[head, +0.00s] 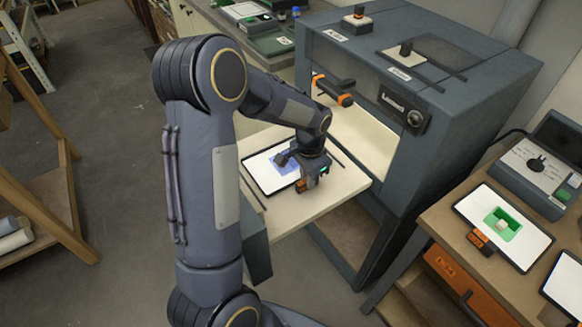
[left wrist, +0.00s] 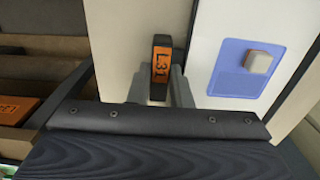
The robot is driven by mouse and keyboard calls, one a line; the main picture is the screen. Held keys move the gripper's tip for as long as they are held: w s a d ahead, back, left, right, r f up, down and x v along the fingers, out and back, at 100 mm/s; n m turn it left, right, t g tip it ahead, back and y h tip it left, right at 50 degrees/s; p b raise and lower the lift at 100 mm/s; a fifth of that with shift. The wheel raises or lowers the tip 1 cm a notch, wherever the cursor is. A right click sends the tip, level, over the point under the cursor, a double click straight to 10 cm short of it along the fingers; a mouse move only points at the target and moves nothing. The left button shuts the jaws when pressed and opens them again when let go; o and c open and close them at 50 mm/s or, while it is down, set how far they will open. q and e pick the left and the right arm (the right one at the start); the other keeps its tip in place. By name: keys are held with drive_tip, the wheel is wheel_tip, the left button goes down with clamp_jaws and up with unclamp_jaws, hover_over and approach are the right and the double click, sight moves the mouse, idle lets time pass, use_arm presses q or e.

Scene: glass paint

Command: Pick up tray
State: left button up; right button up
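The tray (head: 262,174), a white sheet with a dark rim and a blue patch, lies on the pale shelf (head: 318,207) in front of the oven. In the left wrist view the tray (left wrist: 204,60) shows its blue patch with a small pale block (left wrist: 258,62) on it. The tray's dark handle with an orange tag (left wrist: 161,65) stands up at its edge. My left gripper (head: 309,183) is at this handle. In the left wrist view the fingers of my left gripper (left wrist: 161,90) flank it closely; whether they press on it is unclear. My right gripper is out of view.
The grey oven (head: 463,128) stands open behind the shelf, with a black and orange handle (head: 334,91) at its opening. A bench (head: 440,225) at right holds another tray with a green patch (head: 475,208) and a grey device (head: 535,172). A wooden rack stands at left; floor between is clear.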

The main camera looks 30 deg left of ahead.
use_arm(q)
clamp_jaws()
drive_tip(key=shift+r, duration=0.2)
wheel_tip(320, 180, up, 13)
drive_tip(key=p, duration=0.1)
drive_tip(key=shift+p, duration=0.4)
drive_tip(key=shift+f, duration=0.15)
